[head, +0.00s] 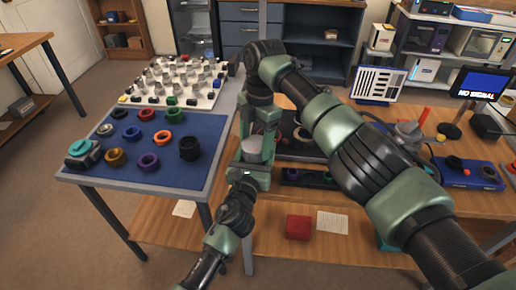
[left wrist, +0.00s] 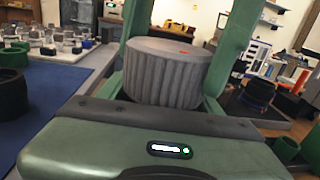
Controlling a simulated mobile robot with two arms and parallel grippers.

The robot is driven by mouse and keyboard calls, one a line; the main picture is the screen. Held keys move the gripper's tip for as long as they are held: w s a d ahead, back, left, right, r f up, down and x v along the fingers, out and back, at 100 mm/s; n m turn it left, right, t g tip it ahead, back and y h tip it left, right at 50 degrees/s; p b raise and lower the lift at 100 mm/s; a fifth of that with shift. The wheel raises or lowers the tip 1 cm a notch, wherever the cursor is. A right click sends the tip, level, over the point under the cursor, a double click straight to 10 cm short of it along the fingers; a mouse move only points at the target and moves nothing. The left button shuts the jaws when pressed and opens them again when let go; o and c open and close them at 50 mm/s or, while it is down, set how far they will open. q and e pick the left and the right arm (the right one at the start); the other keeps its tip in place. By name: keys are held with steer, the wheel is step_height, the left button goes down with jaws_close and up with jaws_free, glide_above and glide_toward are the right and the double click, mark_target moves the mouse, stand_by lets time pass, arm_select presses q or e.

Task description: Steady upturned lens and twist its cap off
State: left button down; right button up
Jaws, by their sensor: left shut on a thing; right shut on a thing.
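The upturned lens with its cap is held upright between my two grippers, off the left table's front right corner. The grey, ribbed, flat-topped cap (head: 252,147) shows with a small red mark on top in the left wrist view (left wrist: 165,72). My right gripper (head: 262,135) comes down from above, its green fingers on either side of the cap, shut on it. My left gripper (head: 252,172) comes from below and is shut on the lens. The lens body is largely hidden behind the left gripper's palm. I cannot see any gap between cap and lens.
A blue mat (head: 122,174) on the left table holds several coloured rings and a lens-like part (head: 83,151). Behind it stands a white board (head: 172,98) with many small parts. The wooden bench (head: 370,200) on the right carries trays and tools. A red box (head: 298,227) lies on the lower shelf.

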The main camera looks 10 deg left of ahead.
steer(key=shift+s+d+f, duration=0.1)
steer(key=shift+f, duration=0.45)
steer(key=o, duration=1.4)
steer(key=shift+r, duration=0.1)
steer(key=shift+w+d+r, duration=0.1)
steer(key=shift+w+r, duration=0.05)
steer(key=shift+r, duration=1.15)
steer(key=shift+w+d+r, duration=0.1)
steer(key=shift+w+r, duration=0.05)
steer(key=shift+r, duration=1.15)
steer(key=shift+w+d+r, duration=0.1)
steer(key=shift+w+r, duration=0.05)
steer(key=shift+r, duration=1.15)
arm_select(q)
steer(key=shift+c, duration=1.1)
jaws_free()
